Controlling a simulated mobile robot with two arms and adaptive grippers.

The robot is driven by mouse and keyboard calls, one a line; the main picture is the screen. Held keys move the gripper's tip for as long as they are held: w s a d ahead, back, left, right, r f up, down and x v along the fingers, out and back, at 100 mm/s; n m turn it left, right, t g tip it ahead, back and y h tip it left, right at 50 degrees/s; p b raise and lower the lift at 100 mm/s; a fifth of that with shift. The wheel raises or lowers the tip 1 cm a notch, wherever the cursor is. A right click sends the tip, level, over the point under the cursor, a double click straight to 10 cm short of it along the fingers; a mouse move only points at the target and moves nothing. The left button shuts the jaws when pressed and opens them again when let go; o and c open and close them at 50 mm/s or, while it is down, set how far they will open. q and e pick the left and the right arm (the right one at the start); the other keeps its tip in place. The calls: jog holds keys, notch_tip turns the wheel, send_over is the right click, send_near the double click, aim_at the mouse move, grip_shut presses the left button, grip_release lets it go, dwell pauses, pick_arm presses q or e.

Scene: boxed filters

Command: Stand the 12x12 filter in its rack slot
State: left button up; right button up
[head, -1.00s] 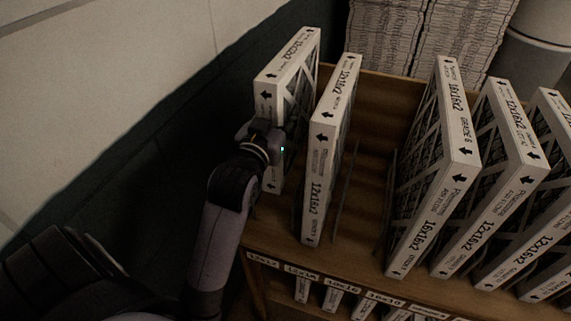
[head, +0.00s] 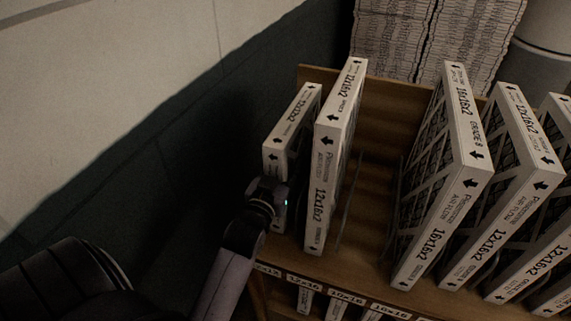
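The 12x12 filter (head: 293,120) is a white-framed box filter standing upright at the left end of the wooden rack (head: 390,293), over the leftmost label (head: 268,269). My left gripper (head: 270,192) is at the filter's near edge and appears shut on it; its fingertips are partly hidden against the frame. The filter's top sits lower than that of the 12x16 filter (head: 322,175) just to its right. The filter's foot is in shadow, so I cannot tell whether it touches the rack floor. My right gripper is not in view.
Thin wire dividers (head: 349,205) mark an empty slot right of the 12x16 filter. A 16x16 filter (head: 466,160) and several more stand at the right. A dark wall band (head: 180,150) is close on the left. Stacked filters (head: 400,40) stand behind.

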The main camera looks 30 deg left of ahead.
pick_arm(q)
jog(key=o, duration=1.2)
jog(key=shift+f, duration=0.1)
jog(key=shift+o, duration=0.2)
jog(key=b+v, duration=0.1)
jog(key=v, duration=1.1)
